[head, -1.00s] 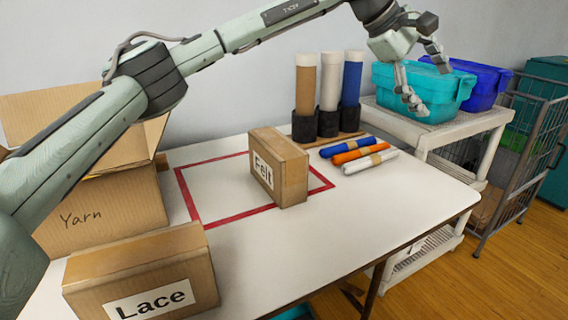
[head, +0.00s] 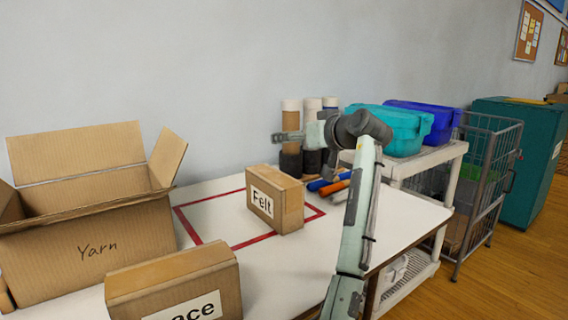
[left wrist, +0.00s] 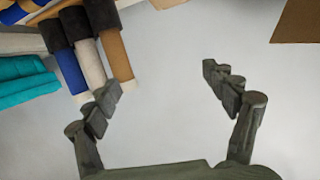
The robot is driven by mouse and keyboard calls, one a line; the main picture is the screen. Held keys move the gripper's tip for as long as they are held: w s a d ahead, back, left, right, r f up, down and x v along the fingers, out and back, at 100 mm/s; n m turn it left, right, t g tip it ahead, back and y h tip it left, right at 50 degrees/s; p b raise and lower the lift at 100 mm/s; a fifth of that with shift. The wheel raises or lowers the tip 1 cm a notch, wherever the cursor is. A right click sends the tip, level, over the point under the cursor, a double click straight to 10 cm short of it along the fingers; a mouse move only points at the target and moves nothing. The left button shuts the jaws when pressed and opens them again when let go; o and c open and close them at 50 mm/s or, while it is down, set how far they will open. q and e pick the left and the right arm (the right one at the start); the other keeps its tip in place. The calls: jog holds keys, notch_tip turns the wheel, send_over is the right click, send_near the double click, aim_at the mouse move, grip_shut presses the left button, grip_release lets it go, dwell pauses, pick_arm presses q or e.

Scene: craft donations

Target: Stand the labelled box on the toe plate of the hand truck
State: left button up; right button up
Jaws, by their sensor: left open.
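Two closed cardboard boxes with printed labels stand on the white table. The box marked "Felt" (head: 290,208) stands inside a red tape outline. The box marked "Lace" (head: 175,278) stands at the near edge of the view, its label partly cut off. No hand truck or toe plate shows in either view. My left gripper (head: 280,137) is in the air above and behind the Felt box, in front of the wall, apart from the box. In the left wrist view its fingers (left wrist: 162,82) are spread with nothing between them. My right gripper is not in view.
An open carton marked "Yarn" (head: 95,245) stands left. Upright rolls (head: 290,125) and several loose coloured rolls (head: 330,186) lie behind the arm. A white cart with teal (head: 405,130) and blue bins (head: 430,112), a wire cage trolley (head: 485,190) and wooden floor (head: 500,285) are right.

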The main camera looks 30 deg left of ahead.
aim_at(274, 175)
pick_arm(q)
jog(key=s+f, duration=0.1)
jog(key=f, duration=0.1)
jog(key=s+f+n+g+h, duration=0.1)
jog(key=f, duration=0.2)
jog(key=s+f+n+g, duration=0.1)
jog(key=f, duration=0.2)
jog(key=shift+s+a+h, duration=0.1)
jog(key=shift+s+h, duration=0.05)
jog(key=shift+h, duration=0.25)
jog(key=x, duration=0.2)
jog(key=shift+a+f, duration=0.1)
jog(key=shift+a, duration=0.2)
jog(key=x, duration=0.5)
jog(key=shift+s+p, duration=0.1)
jog(key=shift+p, duration=0.2)
jog(key=c, duration=1.9)
jog(key=shift+r, duration=0.25)
grip_shut()
